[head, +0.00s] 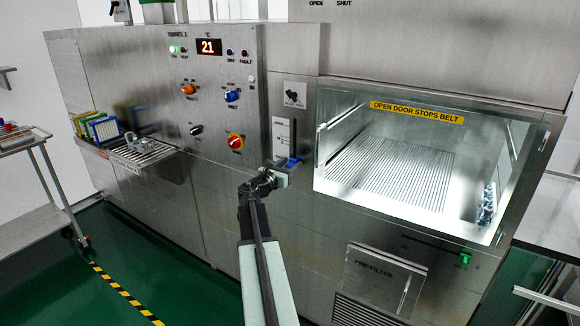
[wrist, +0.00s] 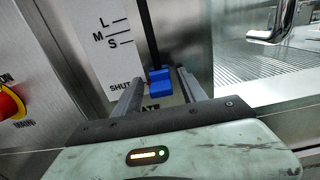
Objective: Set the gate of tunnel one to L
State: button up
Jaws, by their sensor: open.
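The gate's blue handle (head: 292,162) sits at the low end of a dark vertical slot, beside the SHUT mark; it also shows in the wrist view (wrist: 160,86). The white scale plate (head: 281,138) carries L at the top, then M, S and, well below, SHUT; its letters read clearly in the wrist view (wrist: 97,50). My gripper (head: 282,173) is open in front of the plate. In the wrist view its two fingers (wrist: 158,80) stand on either side of the blue handle, with gaps visible. Whether the fingertips reach past the handle's face is unclear.
A red and yellow knob (head: 236,142) and other controls are on the panel to the left. A pre-filter cover (head: 385,272) is below right.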

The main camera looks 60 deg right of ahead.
grip_shut()
dwell(1.4)
